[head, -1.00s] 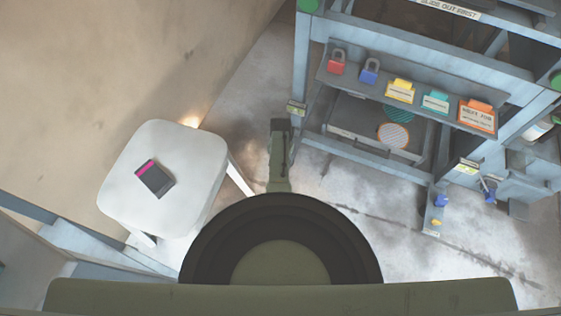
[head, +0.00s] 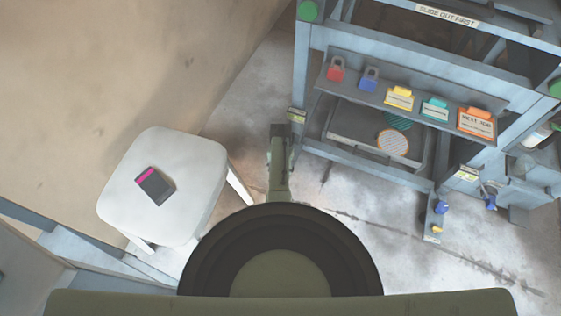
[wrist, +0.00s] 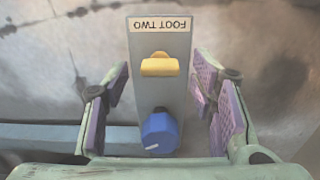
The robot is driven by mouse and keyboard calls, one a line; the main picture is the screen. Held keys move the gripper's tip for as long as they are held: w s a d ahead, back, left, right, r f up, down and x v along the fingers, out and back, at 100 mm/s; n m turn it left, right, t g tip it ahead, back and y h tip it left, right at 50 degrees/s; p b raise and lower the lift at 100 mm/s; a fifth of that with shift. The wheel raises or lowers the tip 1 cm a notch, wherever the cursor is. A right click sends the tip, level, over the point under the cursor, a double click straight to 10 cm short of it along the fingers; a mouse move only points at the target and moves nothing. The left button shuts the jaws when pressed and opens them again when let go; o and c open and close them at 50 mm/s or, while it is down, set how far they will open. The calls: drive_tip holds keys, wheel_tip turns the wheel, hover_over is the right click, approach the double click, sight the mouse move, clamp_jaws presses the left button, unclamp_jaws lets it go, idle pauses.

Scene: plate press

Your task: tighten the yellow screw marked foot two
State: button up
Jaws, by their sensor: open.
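In the wrist view the yellow screw (wrist: 159,64) has a flat, winged head and stands on a grey plate (wrist: 176,94). The plate's label, FOOT TWO (wrist: 160,24), reads upside down. A blue knob (wrist: 159,134) sits on the same plate, nearer my gripper. My gripper (wrist: 162,82) is open, with purple-padded fingers either side of the plate, apart from the screw. In the head view my arm points toward the rack's left leg; the fingers and this foot cannot be made out there.
Another foot (head: 433,219) with a blue knob and yellow screw shows at the rack's right leg; its label is unreadable. The rack (head: 392,50) carries padlocks and tags. A white stool (head: 197,165) with a dark device (head: 155,187) stands left. Floor between the feet is clear.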

wheel_tip(320, 180, up, 11)
idle(0.3)
idle(0.5)
